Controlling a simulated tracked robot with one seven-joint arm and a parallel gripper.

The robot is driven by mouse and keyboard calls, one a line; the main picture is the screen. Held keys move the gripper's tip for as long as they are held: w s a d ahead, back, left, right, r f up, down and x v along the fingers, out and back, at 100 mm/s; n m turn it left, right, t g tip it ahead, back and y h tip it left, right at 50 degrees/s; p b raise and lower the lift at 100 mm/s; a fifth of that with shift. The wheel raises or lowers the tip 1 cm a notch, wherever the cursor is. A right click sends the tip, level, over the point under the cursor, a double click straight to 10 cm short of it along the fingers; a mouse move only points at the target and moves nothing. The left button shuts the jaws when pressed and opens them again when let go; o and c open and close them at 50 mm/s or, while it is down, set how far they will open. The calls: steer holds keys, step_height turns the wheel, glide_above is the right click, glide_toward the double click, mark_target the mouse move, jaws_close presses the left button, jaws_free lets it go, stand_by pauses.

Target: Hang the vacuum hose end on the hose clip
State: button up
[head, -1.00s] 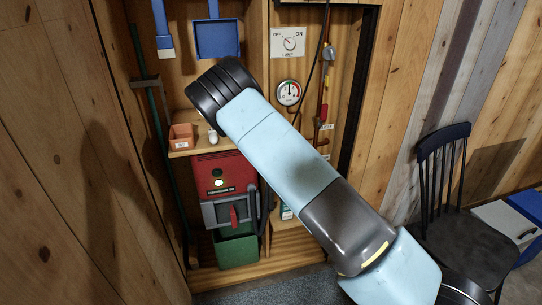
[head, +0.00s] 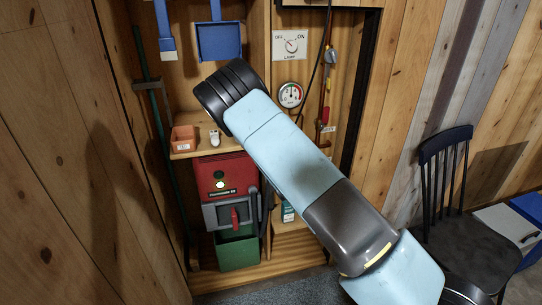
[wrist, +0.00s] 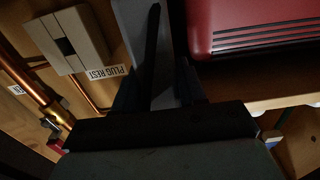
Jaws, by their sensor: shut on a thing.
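My gripper (wrist: 157,84) shows in the wrist view as two dark bluish fingers, shut on a dark, narrow thing that looks like the vacuum hose end (wrist: 150,55). It points up the picture between the fingers, in front of a grey surface; shadow hides its exact shape. In the head view my arm hides the gripper and hose end. The red vacuum unit (head: 223,176) sits under the shelf, with a black hose (head: 266,205) at its right side. It looks red at the upper right in the wrist view (wrist: 255,28). I cannot make out the hose clip.
A block labelled PLUG REST (wrist: 70,40) and a copper pipe (wrist: 38,88) are left in the wrist view. The shelf (head: 188,152) holds an orange box (head: 184,139). A green bin (head: 237,250) stands below the unit. A dark chair (head: 455,230) stands at the right.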

steer(key=shift+x, duration=0.9)
steer(key=o, duration=1.1)
steer(key=shift+o, duration=0.7)
steer(key=shift+a, duration=0.1)
steer(key=shift+s+f, duration=0.1)
steer(key=shift+s, duration=0.05)
steer(key=v, duration=1.3)
steer(key=shift+s+d, duration=0.2)
steer(key=shift+d, duration=0.2)
